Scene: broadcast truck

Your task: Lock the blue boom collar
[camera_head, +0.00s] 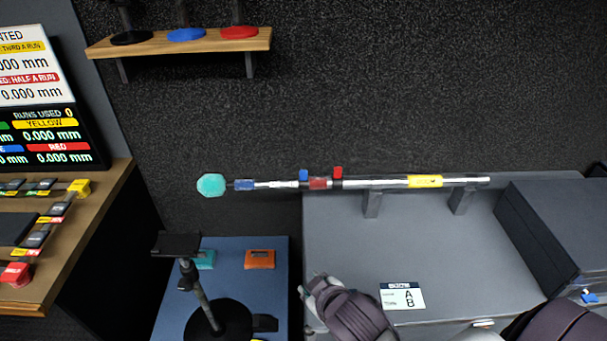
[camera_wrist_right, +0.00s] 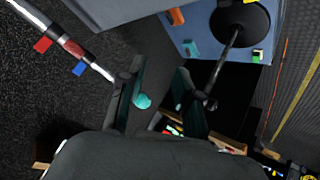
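The boom (camera_head: 380,183) runs level across the head view, with a teal ball (camera_head: 211,185) at its left end and blue, red and yellow bands. The blue collar (camera_head: 303,174) has its blue tab standing up, just left of the red band. It also shows in the right wrist view (camera_wrist_right: 79,69). A red collar (camera_head: 338,172) with its tab up is to its right. My right gripper (camera_head: 308,289) is open and empty, apart from the boom and lower in the head view. Its fingers (camera_wrist_right: 163,92) hide part of the boom's end in the wrist view. My left gripper is not in view.
A grey cabinet (camera_head: 450,260) with a labelled card (camera_head: 402,296) lies below the boom. A blue bench (camera_head: 262,300) holds a black stand (camera_head: 203,300) and an orange block (camera_head: 260,259). A dark case (camera_head: 560,230) is at right, a wooden shelf (camera_head: 190,44) above.

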